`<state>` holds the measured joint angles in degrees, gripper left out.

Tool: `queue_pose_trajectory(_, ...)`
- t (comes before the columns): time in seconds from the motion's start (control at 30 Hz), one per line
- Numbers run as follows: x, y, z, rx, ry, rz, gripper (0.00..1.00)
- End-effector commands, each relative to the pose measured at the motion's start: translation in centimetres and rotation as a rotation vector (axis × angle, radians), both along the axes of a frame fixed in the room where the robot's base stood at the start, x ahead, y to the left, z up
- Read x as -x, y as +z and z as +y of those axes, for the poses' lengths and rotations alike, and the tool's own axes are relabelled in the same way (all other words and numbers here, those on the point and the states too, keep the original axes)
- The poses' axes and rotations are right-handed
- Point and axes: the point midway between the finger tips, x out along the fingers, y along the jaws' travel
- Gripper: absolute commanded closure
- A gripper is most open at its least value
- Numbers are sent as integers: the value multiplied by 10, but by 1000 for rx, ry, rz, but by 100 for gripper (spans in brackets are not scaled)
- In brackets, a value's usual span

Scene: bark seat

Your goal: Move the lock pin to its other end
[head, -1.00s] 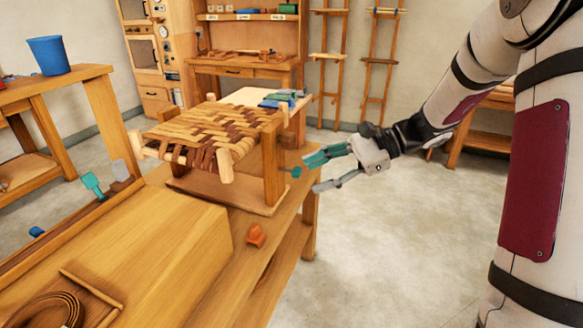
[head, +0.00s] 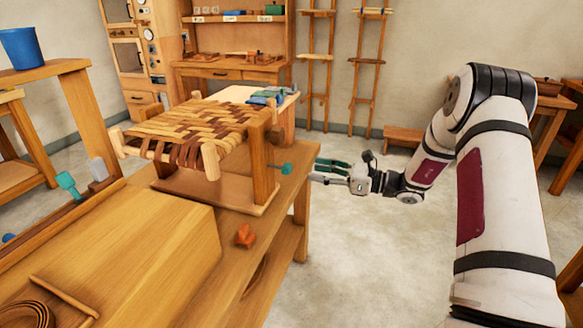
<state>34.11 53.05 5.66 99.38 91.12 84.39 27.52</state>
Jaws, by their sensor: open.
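The woven bark seat (head: 188,130) stands on a wooden base on the workbench. A small teal knob (head: 286,169) on a thin dark rod sticks out to the right of the seat's front right post (head: 263,170); it looks like the lock pin. My gripper (head: 318,170) is just right of the knob, pointing left at about its height, open and empty. A small gap shows between the fingertips and the knob. The other end of the pin is hidden by the post.
An orange block (head: 245,236) lies near the bench's right edge. A large wooden block (head: 130,245) fills the bench front, with a coiled strip (head: 28,311) at lower left. A teal tool (head: 67,184) stands at left. The floor (head: 345,265) right of the bench is clear.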

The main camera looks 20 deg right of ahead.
Motion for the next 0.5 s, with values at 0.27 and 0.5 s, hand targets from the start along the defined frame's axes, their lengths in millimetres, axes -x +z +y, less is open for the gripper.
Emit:
queue_pose_trajectory(0.27, -30, 0, 46, 1, 4, -1, 52)
queue_pose_trajectory(0.5, -45, 0, 67, 1, 2, -2, 52)
